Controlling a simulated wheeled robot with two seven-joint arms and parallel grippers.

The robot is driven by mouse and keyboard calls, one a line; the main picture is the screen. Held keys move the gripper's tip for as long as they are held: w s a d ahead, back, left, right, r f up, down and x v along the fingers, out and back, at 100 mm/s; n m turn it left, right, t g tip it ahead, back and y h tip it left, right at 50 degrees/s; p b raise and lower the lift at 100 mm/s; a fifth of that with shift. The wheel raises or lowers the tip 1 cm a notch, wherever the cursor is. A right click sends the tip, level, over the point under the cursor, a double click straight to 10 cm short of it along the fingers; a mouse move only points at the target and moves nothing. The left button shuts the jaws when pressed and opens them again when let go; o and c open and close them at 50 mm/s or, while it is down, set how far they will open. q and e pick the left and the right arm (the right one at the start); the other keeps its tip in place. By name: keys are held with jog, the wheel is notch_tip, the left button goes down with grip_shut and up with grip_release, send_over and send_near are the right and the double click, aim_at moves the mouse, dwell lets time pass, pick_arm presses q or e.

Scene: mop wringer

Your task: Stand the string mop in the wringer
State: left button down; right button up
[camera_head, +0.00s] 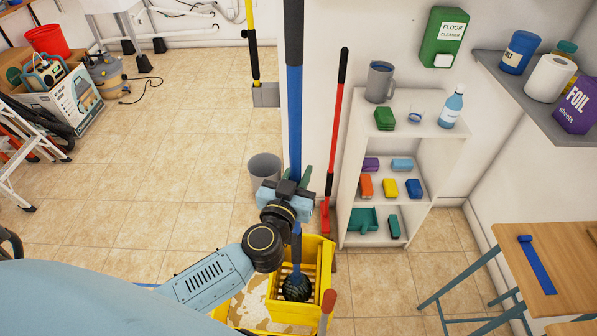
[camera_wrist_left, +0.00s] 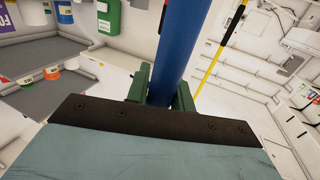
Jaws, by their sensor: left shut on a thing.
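The string mop has a long blue handle (camera_head: 294,110) with a dark upper grip. The handle stands nearly upright, and it also shows in the left wrist view (camera_wrist_left: 172,45). My left gripper (camera_head: 293,182) is shut on it, with green fingers (camera_wrist_left: 160,88) on both sides. Below, the dark mop head (camera_head: 297,287) appears within the outline of the yellow wringer (camera_head: 318,252) on the bucket. I cannot tell whether it rests on the wringer's bottom or hangs above it. My left forearm hides part of the bucket. My right gripper is not in view.
A grey bin (camera_head: 264,168) stands behind the gripper. A red-handled tool (camera_head: 335,130) leans by the white shelf (camera_head: 345,195). A wooden table (camera_head: 545,240) is at right.

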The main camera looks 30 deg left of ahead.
pick_arm(q)
jog(key=shift+r, duration=0.1)
jog(key=c, duration=1.2)
grip_release()
jog(key=shift+o, duration=0.4)
jog(key=shift+f, duration=0.2)
jog(key=s+d, duration=0.1)
jog(key=s, duration=1.2)
jog(key=shift+s+d+r, duration=0.15)
jog(key=shift+d+r, duration=0.05)
jog(key=shift+d, duration=0.2)
jog(key=shift+s, duration=0.1)
jog(key=s+d+p, duration=0.1)
jog(key=s, duration=0.6)
jog(key=shift+s, duration=0.4)
